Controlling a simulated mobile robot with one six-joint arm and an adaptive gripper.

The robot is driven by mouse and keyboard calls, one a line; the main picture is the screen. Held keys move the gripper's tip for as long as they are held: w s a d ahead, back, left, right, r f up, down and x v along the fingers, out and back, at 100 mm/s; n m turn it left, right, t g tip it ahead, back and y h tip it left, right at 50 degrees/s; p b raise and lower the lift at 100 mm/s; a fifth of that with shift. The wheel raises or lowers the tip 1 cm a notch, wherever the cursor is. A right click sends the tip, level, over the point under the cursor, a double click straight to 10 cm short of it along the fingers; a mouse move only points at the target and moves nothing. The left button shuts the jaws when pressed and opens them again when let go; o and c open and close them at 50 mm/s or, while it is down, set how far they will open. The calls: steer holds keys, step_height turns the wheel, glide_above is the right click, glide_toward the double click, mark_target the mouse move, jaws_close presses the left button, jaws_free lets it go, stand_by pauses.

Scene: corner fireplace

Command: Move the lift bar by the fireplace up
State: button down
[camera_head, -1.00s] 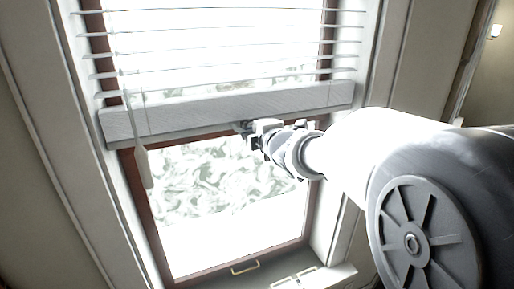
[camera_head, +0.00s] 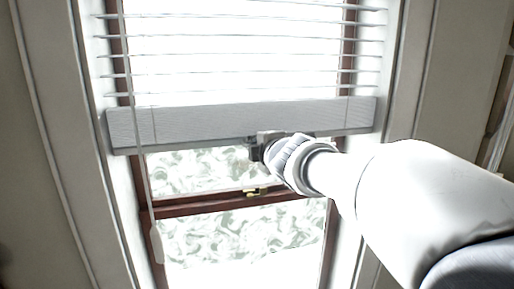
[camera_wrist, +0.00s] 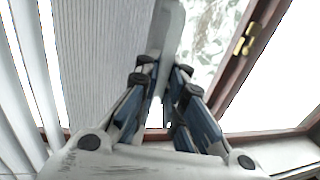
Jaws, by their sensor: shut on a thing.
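The lift bar (camera_head: 215,121) is the wide pale grey bottom rail of the window blind. It spans the window nearly level, above the middle rail of the window frame. My gripper (camera_head: 256,149) is at the bar's lower edge, right of its middle, and is shut on it. In the wrist view, the bar's ribbed face (camera_wrist: 100,55) fills the left and upper middle. My blue and grey fingers (camera_wrist: 164,85) close around a pale edge there. The exact contact is partly hidden by the fingers.
White slats (camera_head: 240,55) hang above the bar. A thin wand (camera_head: 156,243) hangs at the left. A reddish-brown window rail (camera_head: 205,205) with a brass latch (camera_head: 257,191) lies below the bar. Wall trim flanks both sides. The fireplace is not identifiable here.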

steer(key=shift+r, duration=0.45)
steer(key=c, duration=2)
jaws_free()
steer(key=shift+s, duration=0.2)
steer(key=v, duration=1.2)
steer(key=shift+w+f, duration=0.1)
steer(key=shift+w, duration=0.05)
